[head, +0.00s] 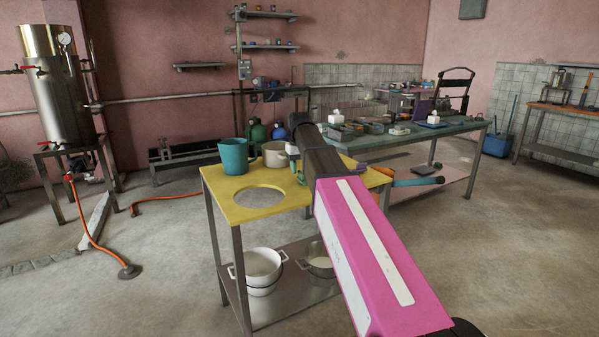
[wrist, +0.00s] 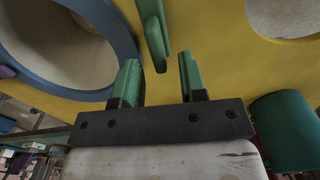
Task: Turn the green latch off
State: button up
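The green latch (wrist: 153,32) shows in the wrist view as a narrow upright bar against the yellow tabletop (wrist: 205,35). My gripper (wrist: 158,66) is open, with its two green-padded fingers apart. The latch's lower end appears in the gap between the fingertips, with space on both sides; I cannot tell its depth or whether anything touches. A blue ring (wrist: 126,40) surrounds an opening to the left of the latch.
A teal pot (head: 233,156) and a cream pot (head: 274,154) stand at the table's back edge. A teal rounded object (wrist: 284,130) is close to my gripper's right. The table has a round hole at left. A white pot (head: 262,268) sits on the lower shelf.

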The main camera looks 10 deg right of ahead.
notch_tip(320, 180, up, 9)
jog(key=shift+r, duration=0.15)
dwell(0.5)
